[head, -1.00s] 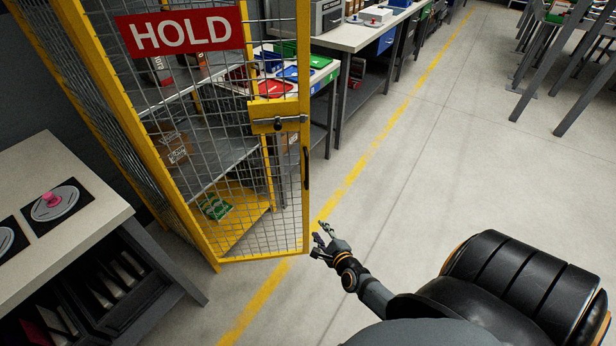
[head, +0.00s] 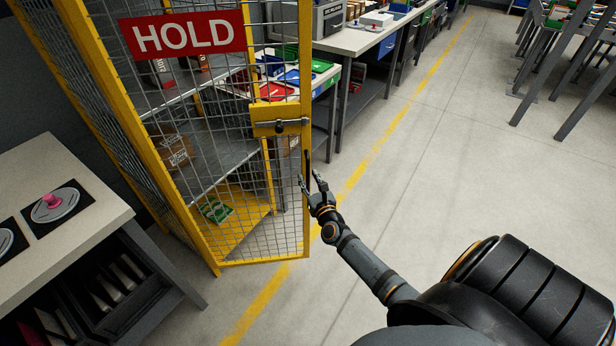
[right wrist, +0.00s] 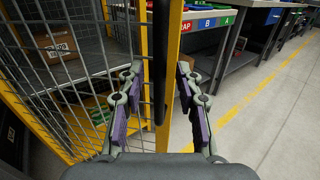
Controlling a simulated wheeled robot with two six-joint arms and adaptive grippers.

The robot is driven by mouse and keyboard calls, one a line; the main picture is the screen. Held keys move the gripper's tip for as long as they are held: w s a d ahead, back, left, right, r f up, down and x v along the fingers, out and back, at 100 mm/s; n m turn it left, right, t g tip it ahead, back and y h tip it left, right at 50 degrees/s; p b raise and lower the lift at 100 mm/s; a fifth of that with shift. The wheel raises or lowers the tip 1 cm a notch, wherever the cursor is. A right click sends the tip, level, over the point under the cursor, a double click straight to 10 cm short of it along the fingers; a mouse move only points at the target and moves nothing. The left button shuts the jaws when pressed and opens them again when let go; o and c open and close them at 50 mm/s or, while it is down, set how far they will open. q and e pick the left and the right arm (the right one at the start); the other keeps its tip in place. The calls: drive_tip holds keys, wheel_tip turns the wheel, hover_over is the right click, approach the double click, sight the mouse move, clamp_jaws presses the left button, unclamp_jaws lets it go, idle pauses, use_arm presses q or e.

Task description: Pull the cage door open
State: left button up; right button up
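The cage door (head: 306,85) has a yellow frame, wire mesh and a red HOLD sign (head: 188,34). Its lower edge stands at an angle to the yellow cage floor (head: 240,222), so it looks ajar. A latch bolt (head: 281,125) sits on a yellow plate. The black upright handle (head: 307,162) is on the door's free edge. My right gripper (head: 311,178) is open at the handle's lower part. In the right wrist view the handle (right wrist: 160,55) runs between the spread fingers (right wrist: 158,82); I see no grip on it. My left gripper is out of view.
A table with round plates (head: 100,165) stands at the left, close to the cage. Workbenches (head: 350,38) with coloured bins line the back. The grey floor (head: 430,170) to the right of the door is clear, with a yellow line across it.

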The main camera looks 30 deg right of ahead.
drive_tip(key=shift+w+d, duration=0.15)
drive_tip(key=shift+w, duration=0.5)
drive_tip(key=shift+c, duration=0.2)
clamp_jaws()
